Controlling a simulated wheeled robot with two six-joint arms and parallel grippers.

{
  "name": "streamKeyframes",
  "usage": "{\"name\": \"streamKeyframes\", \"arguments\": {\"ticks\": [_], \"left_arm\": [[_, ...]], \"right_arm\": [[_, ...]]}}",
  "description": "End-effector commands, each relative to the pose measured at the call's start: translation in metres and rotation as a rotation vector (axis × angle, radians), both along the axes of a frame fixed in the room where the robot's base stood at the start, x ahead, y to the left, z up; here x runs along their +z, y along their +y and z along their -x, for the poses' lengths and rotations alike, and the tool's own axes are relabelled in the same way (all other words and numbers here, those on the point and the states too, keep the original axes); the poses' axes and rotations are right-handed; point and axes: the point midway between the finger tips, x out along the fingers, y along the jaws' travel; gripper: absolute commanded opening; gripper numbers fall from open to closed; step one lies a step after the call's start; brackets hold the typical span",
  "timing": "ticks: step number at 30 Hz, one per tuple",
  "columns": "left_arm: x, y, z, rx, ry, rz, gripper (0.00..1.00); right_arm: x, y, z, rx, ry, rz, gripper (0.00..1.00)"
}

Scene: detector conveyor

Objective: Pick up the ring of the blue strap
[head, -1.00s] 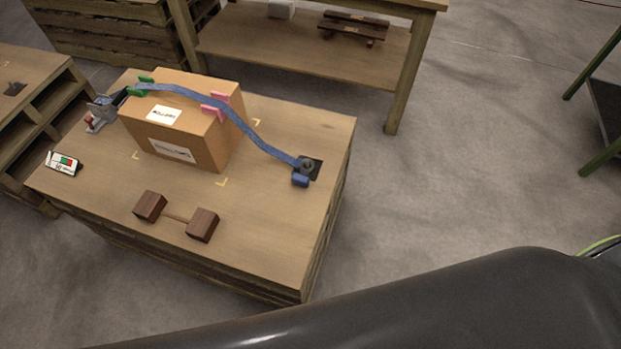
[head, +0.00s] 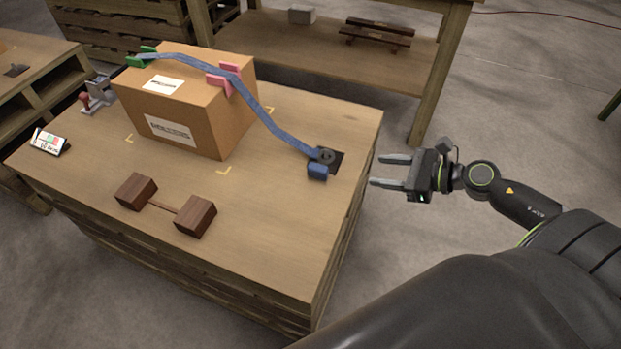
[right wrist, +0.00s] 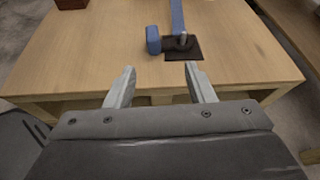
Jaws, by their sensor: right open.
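The blue strap (head: 262,112) runs over the top of a cardboard box (head: 198,124) and down to the table's right side. Its right end lies at a dark ring-like fitting (head: 327,155) on a black square plate, beside a blue block (head: 317,172). In the right wrist view the strap end (right wrist: 178,18), the blue block (right wrist: 153,40) and the black plate (right wrist: 196,54) lie ahead of the fingers. My right gripper (head: 390,171) is open and empty, to the right of the table edge, apart from the strap. The ring's exact shape is too small to tell. My left gripper is out of view.
The wooden table (head: 270,255) bears a dark wooden piece with two blocks (head: 165,207), a small labelled device (head: 49,143) and a ratchet-like tool (head: 98,95). Green (head: 140,60) and pink (head: 226,78) guards sit on the box edges. A shelf bench (head: 350,69) stands behind.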

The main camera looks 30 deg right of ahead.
Motion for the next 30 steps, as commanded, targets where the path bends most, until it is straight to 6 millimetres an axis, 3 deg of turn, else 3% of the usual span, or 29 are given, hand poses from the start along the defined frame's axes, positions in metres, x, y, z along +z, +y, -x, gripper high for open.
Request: {"name": "streamKeyframes", "arguments": {"ticks": [8,30], "left_arm": [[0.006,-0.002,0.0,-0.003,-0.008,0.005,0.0],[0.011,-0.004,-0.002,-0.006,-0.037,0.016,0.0]], "right_arm": [[-0.003,0.017,-0.009,0.053,-0.031,0.05,0.49],[-0.043,0.074,-0.083,0.046,-0.024,0.046,0.49]]}}
